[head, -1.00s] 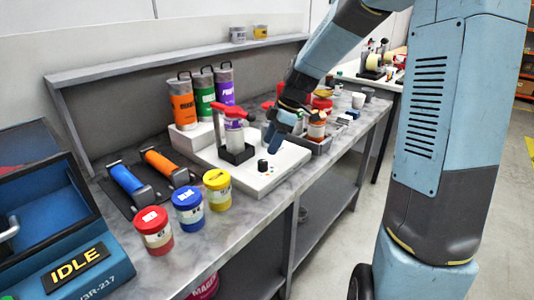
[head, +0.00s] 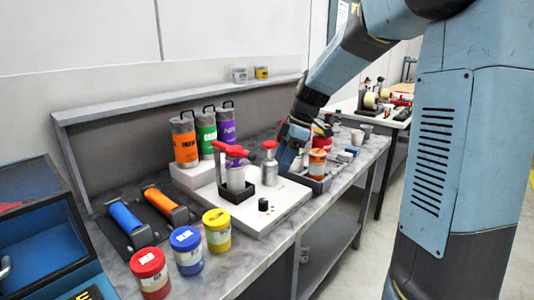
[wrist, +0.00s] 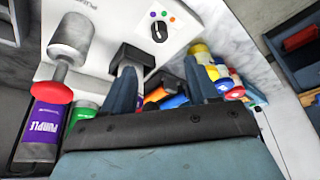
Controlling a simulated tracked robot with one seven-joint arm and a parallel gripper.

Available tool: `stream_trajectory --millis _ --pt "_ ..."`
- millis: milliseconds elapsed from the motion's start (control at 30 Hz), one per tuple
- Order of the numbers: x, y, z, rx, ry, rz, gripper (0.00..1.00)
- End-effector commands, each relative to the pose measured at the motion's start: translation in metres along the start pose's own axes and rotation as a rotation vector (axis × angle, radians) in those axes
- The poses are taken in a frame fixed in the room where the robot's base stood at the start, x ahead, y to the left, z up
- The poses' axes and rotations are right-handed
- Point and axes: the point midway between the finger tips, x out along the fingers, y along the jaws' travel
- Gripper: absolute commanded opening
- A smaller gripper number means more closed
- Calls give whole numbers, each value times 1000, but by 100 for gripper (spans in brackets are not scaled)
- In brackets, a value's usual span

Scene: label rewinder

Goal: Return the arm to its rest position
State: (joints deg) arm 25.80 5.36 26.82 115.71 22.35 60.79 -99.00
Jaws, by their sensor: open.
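My gripper (head: 288,158) is at the end of my blue-grey arm (head: 345,62), low over the bench beside the right end of the white machine. In the wrist view its two dark blue fingers (wrist: 161,85) are spread apart with nothing gripped between them. Beyond the fingers show the white machine's panel (wrist: 181,15) with its black knob, and the blurred tools and jars. A silver canister with a red top (head: 269,164) stands close to the left of the gripper; it also shows in the wrist view (wrist: 72,42).
Orange, green and purple bottles (head: 206,133) stand at the back. A red-handled press (head: 234,168) is on the white machine (head: 262,217). Red, blue and yellow jars (head: 187,250) line the front edge. A tray (head: 318,183) with a jar lies just right of the gripper.

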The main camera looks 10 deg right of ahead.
Motion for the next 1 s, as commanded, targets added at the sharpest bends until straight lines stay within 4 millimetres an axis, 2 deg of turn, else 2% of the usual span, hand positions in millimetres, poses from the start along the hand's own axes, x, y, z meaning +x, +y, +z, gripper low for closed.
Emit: stream_trajectory --millis 167,567,1000 --pt "-13 -28 -3 138 -74 47 59" --pt "-54 -118 4 628 -186 283 59" --pt "-82 -215 29 1151 -56 564 59"
